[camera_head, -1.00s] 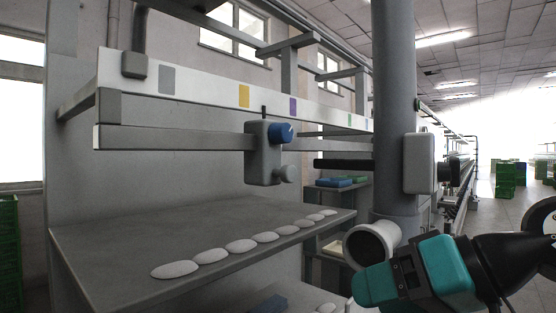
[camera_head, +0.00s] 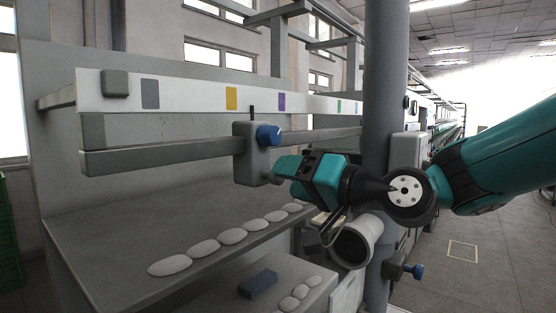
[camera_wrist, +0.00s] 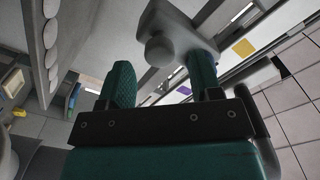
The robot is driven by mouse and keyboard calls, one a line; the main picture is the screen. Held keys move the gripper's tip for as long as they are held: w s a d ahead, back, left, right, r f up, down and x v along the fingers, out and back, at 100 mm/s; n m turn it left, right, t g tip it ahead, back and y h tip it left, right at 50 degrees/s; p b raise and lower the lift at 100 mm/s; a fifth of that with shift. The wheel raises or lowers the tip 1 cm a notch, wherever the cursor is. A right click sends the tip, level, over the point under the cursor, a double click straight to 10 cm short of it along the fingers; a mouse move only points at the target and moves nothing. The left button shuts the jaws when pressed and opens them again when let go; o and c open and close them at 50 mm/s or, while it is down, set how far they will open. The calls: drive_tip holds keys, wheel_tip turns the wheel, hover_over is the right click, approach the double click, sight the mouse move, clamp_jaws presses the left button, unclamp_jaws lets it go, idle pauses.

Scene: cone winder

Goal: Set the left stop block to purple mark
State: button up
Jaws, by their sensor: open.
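The grey stop block (camera_head: 247,155) sits on the lower grey rail, with a blue knob (camera_head: 269,135) on its front and a grey round knob low on its side. Its dark pointer (camera_head: 252,111) stands between the yellow mark (camera_head: 231,98) and the purple mark (camera_head: 281,102) on the white scale strip. My gripper (camera_head: 282,170) is open, close to the block's lower right. In the wrist view, the block (camera_wrist: 180,32) and its grey knob (camera_wrist: 160,50) show beyond and between the two teal fingers (camera_wrist: 162,75). Contact is not visible.
A grey mark (camera_head: 150,94) and a green mark lie farther along the strip (camera_head: 190,98). A shelf with several white oval pads (camera_head: 232,236) is below the rail. A thick grey column (camera_head: 383,120) and an open pipe (camera_head: 352,245) stand close to my arm.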

drive_tip(key=shift+p+x, duration=0.6)
drive_tip(key=shift+x, duration=1.3)
clamp_jaws()
drive_tip(key=w+d+b, duration=0.2)
drive_tip(key=w+d, duration=0.3)
drive_tip(key=w, duration=0.2)
drive_tip(key=shift+w+d+b, duration=0.2)
drive_tip(key=shift+d+b, duration=0.2)
unclamp_jaws()
